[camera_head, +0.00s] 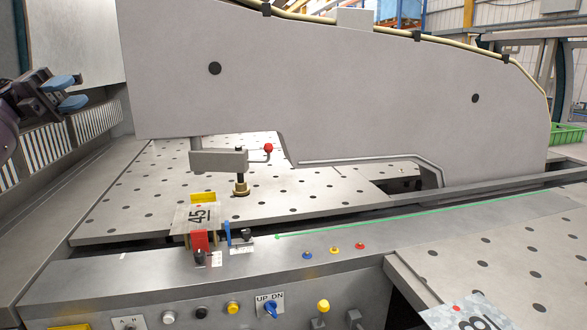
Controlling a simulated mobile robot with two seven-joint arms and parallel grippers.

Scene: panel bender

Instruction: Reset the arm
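My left gripper (69,91) is at the upper left, with dark fingers and blue pads. The pads are apart with nothing between them, so it is open and empty. It is raised in front of the striped side vent, apart from the machine's bed. My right gripper is not in view. The panel bender's large grey frame (330,85) spans the middle. Under it, a clamp arm with a red-knobbed lever (268,148) stands over the perforated bed (130,210).
The front rail holds a plate marked 45 (198,218), a red block (200,241), a blue lever (228,234) and small coloured buttons (334,250). The lower front panel carries knobs and an UP DN switch (270,308). A green bin (566,134) is at the far right.

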